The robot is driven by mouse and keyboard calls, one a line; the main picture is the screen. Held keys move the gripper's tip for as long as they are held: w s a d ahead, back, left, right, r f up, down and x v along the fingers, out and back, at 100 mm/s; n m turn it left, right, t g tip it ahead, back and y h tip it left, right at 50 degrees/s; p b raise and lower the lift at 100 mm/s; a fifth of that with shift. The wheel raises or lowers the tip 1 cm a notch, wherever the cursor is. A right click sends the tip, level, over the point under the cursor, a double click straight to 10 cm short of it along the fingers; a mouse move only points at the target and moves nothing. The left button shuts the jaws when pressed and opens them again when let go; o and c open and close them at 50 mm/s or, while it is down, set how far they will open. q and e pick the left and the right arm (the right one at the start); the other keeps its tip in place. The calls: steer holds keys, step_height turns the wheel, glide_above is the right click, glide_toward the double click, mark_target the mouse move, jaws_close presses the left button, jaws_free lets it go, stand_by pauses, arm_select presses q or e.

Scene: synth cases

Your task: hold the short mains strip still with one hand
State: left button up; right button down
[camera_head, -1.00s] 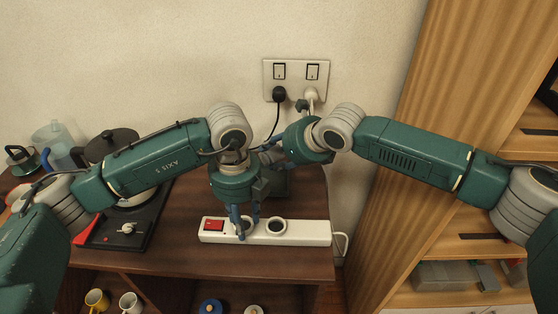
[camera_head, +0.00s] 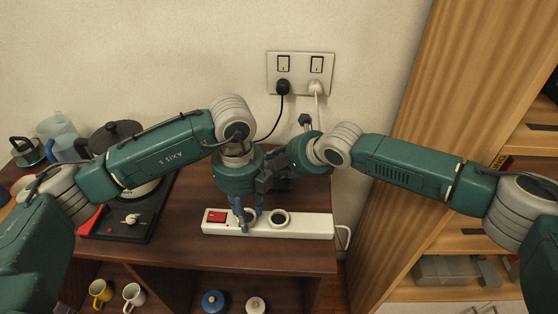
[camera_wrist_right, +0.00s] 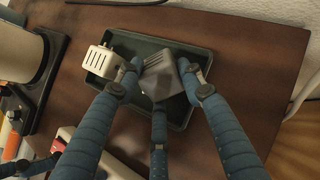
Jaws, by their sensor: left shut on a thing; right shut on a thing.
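The short white mains strip (camera_head: 305,226) lies along the front of the brown table, with a red switch at its left end and round sockets. My left gripper (camera_head: 248,222) points down and is shut on the strip just right of the switch, its fingers partly covering a socket. My right gripper (camera_head: 274,178) is behind it, its fingers mostly hidden in the head view. In the right wrist view, my right gripper (camera_wrist_right: 160,82) is shut on a grey block (camera_wrist_right: 161,74) over a dark tray (camera_wrist_right: 178,118).
A hob (camera_head: 128,224) with a pot stands at left, beside a jug (camera_head: 57,129). Two plugs sit in the wall socket plate (camera_head: 300,74). A wooden shelf unit (camera_head: 405,200) stands at right.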

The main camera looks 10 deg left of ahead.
arm_select(q)
steer(key=shift+s+f, duration=0.15)
steer(key=shift+f, duration=0.1)
arm_select(e)
steer(key=c, duration=1)
jaws_free()
steer(key=v, duration=1.2)
steer(key=shift+d, duration=0.1)
arm_select(q)
steer(key=o, duration=1.4)
steer(key=shift+o, duration=0.2)
steer(key=shift+r, duration=0.15)
